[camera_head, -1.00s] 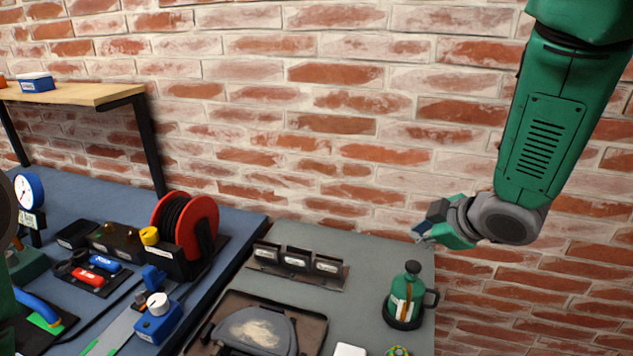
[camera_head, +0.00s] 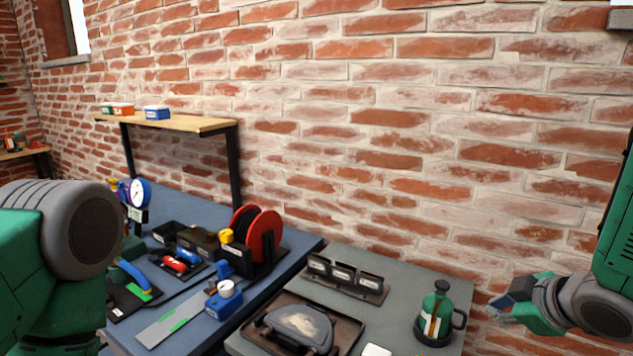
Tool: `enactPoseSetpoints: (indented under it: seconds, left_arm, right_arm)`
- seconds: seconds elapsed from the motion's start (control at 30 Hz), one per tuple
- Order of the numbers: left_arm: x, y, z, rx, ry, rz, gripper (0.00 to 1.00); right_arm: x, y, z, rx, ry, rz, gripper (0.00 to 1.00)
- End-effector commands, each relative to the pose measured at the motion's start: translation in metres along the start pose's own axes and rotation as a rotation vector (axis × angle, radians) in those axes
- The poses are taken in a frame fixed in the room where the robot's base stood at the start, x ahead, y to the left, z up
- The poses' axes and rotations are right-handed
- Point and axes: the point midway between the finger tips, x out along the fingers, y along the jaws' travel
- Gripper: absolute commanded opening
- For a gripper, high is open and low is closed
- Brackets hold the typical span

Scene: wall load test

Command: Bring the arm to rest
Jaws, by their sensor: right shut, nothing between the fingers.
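My right gripper (camera_head: 502,309) is at the lower right in the head view, in front of the brick wall. It is shut and empty, with its fingertips pointing left. It is to the right of a green bottle-like container (camera_head: 437,312) with a black handle and appears apart from it. My right arm comes in from the right edge. Part of my left arm (camera_head: 80,230) fills the lower left; its gripper is out of view.
A blue-topped bench (camera_head: 310,240) holds a red cable reel (camera_head: 264,236), a gauge (camera_head: 138,193) and several tools. A grey table (camera_head: 455,286) carries a dark tray (camera_head: 352,330) and a labelled rack (camera_head: 345,278). A wooden shelf (camera_head: 205,125) stands behind. The brick wall (camera_head: 400,130) closes the back.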

Motion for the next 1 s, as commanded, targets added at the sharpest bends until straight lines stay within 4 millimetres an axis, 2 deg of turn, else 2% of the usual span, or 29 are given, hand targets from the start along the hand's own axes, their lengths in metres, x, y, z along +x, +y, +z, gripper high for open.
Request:
enactPoseSetpoints:
  seconds: [0.27,0.47,0.57,0.67,0.73,0.8,0.9,1.0]
  left_arm:
    - [0.009,0.0,-0.001,0.0,0.004,0.0,0.4]
    - [0.018,0.0,0.0,0.0,0.003,0.0,0.4]
    - [0.023,0.0,0.0,0.0,0.002,0.0,0.4]
    - [0.032,0.0,0.001,0.0,0.002,0.0,0.4]
    - [0.038,0.0,0.001,0.0,0.002,0.0,0.4]
    - [0.044,0.0,0.001,0.0,0.002,0.0,0.4]
    - [0.05,0.0,0.002,0.0,0.002,0.0,0.4]
    - [0.053,0.0,0.002,0.0,0.002,0.0,0.4]
  right_arm:
    - [0.028,-0.048,0.037,0.128,-0.066,-0.061,0.0]
    - [0.044,-0.101,0.076,0.263,-0.149,-0.113,0.0]
    - [0.054,-0.137,0.103,0.352,-0.214,-0.146,0.0]
    - [0.061,-0.188,0.139,0.468,-0.311,-0.183,0.0]
    - [0.061,-0.23,0.17,0.563,-0.399,-0.206,0.0]
    - [0.056,-0.268,0.196,0.648,-0.487,-0.221,0.0]
    - [0.045,-0.311,0.226,0.743,-0.596,-0.228,0.0]
    - [0.034,-0.338,0.245,0.803,-0.673,-0.227,0.0]
